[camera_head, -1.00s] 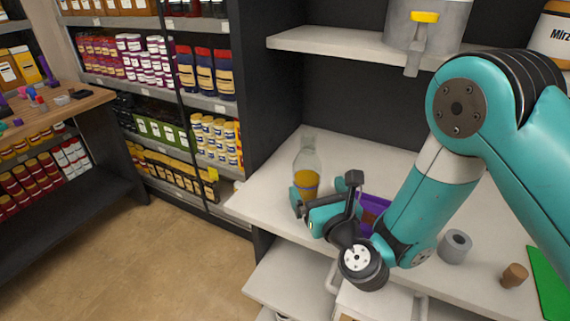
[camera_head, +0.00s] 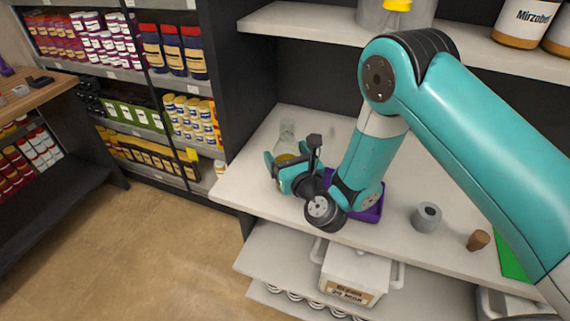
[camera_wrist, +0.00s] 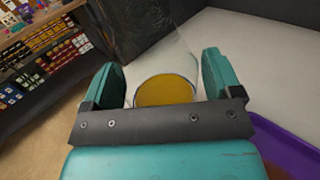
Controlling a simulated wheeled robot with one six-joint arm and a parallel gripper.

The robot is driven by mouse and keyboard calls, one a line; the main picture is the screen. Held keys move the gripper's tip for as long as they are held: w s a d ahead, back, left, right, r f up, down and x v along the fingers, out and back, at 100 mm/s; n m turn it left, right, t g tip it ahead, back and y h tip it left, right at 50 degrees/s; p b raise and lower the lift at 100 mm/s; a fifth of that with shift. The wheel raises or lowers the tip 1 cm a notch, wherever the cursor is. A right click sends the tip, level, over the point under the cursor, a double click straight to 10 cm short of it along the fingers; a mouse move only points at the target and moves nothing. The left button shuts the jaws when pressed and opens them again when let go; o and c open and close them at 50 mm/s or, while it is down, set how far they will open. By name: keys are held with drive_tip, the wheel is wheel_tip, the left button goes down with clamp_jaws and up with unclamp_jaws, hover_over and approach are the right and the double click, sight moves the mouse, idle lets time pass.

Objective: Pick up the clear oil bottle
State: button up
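The clear oil bottle (camera_head: 287,134) stands on the white counter, with amber oil in its lower part. In the head view my gripper (camera_head: 287,158) is in front of it and hides much of its lower body. In the wrist view the oil-filled part of the bottle (camera_wrist: 165,91) lies between the two teal fingers of my gripper (camera_wrist: 161,74). The fingers are spread, with a visible gap on each side of the bottle. The gripper is open and holds nothing.
A purple tray (camera_head: 369,214) is right of my gripper, partly behind my arm. A grey cylinder (camera_head: 427,217), a brown cork-like piece (camera_head: 478,240) and a green mat (camera_head: 515,255) lie farther right. A shelf (camera_head: 300,23) hangs above the counter. A white bin (camera_head: 352,272) stands below.

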drive_tip(key=c, duration=0.8)
drive_tip(key=shift+r, duration=0.2)
wheel_tip(320, 180, up, 20)
drive_tip(key=p, duration=1.3)
drive_tip(key=shift+f, duration=0.15)
